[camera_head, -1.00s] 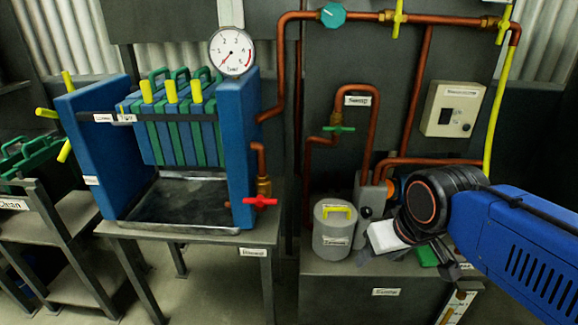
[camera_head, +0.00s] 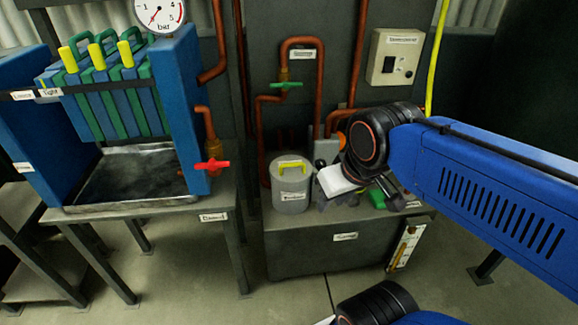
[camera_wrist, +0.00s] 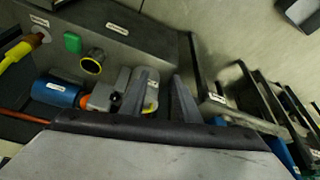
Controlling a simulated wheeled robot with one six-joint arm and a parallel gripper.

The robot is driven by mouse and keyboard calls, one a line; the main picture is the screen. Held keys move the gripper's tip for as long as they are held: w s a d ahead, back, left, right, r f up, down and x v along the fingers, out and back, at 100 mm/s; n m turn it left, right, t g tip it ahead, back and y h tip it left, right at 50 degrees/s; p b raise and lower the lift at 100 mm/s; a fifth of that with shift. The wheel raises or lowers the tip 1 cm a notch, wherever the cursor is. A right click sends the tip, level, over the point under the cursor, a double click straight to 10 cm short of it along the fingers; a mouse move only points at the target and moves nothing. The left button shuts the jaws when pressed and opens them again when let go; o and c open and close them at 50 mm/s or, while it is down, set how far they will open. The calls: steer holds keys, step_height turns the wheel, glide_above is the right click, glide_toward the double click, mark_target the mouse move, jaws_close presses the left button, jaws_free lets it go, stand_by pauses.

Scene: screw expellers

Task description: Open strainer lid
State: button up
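The strainer is a grey cylinder (camera_head: 291,193) on the bench in the camera_head view, labelled on its front. Its grey lid (camera_head: 280,166) is on top, with a yellow handle (camera_head: 291,166). My gripper is just right of the strainer in that view, mostly hidden by my own wrist. In the camera_wrist view, my gripper (camera_wrist: 161,76) is open, its two dark fingers apart with nothing between them. The yellow handle (camera_wrist: 151,101) shows there behind the left finger, partly covered by it. I see no contact with the handle.
A blue motor (camera_wrist: 57,92) and grey pump (camera_wrist: 104,90) sit beside the strainer. Copper pipes with a green valve (camera_head: 286,85) rise behind. A filter press (camera_head: 190,110) with a red valve (camera_head: 212,164) stands left.

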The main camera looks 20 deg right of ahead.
steer(key=w+d+r+n+g, duration=0.1)
steer(key=w+r+n, duration=0.25)
steer(key=w, duration=0.35)
steer(key=w+r+n, duration=0.2)
steer(key=w+n, duration=0.2)
steer(key=w, duration=0.2)
steer(key=n+g, duration=0.2)
steer(key=n, duration=0.5)
glide_toward(293, 165)
steer(key=shift+h, duration=0.3)
steer(key=f, duration=0.2)
steer(key=w+f, duration=0.1)
steer(key=f, duration=0.4)
steer(key=shift+w+f, duration=0.15)
steer(key=shift+w, duration=0.15)
steer(key=shift+c, duration=0.6)
jaws_close()
